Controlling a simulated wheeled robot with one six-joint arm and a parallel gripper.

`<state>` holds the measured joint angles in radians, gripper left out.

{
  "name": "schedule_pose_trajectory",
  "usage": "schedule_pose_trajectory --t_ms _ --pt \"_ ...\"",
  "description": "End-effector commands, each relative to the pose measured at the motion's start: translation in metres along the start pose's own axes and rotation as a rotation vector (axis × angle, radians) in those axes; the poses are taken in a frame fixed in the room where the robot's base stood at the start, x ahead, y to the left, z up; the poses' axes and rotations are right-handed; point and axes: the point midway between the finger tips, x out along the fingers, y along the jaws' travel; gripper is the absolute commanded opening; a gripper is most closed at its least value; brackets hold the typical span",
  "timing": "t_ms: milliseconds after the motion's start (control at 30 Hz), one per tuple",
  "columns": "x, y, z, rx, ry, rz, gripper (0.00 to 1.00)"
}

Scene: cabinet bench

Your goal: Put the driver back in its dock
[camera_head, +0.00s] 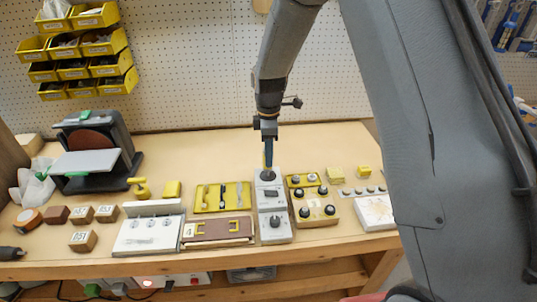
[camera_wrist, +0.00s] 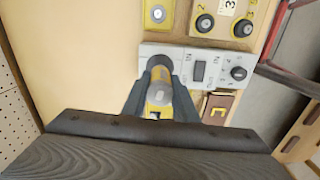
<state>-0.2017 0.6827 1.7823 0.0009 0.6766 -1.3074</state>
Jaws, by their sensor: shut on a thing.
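My gripper (camera_head: 268,150) points down over the far end of a grey-white dock (camera_head: 273,208). Its dark fingers also show in the wrist view, closed on both sides of the yellow and grey driver (camera_wrist: 159,95). The driver is roughly upright, its lower end at the dark round socket at the dock's end. The dock shows in the wrist view (camera_wrist: 181,69) too, with a small dark display and a black knob. The fingers and driver hide most of the socket, so I cannot tell how deep the driver sits.
A yellow tool tray (camera_head: 197,208) and a brown panel (camera_head: 217,240) lie left of the dock. A tan board with black knobs (camera_head: 316,221) stands close on its right. A sander (camera_head: 95,150) and wooden blocks are at the left. The bench behind the dock is clear.

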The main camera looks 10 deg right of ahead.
Motion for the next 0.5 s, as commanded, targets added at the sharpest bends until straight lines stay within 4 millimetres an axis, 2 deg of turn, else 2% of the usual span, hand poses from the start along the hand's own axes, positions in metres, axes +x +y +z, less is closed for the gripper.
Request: schedule_pose_trajectory --t_ms 500 --pt "0.0047 0.0002 0.0000 0.000 0.000 0.000 0.06"
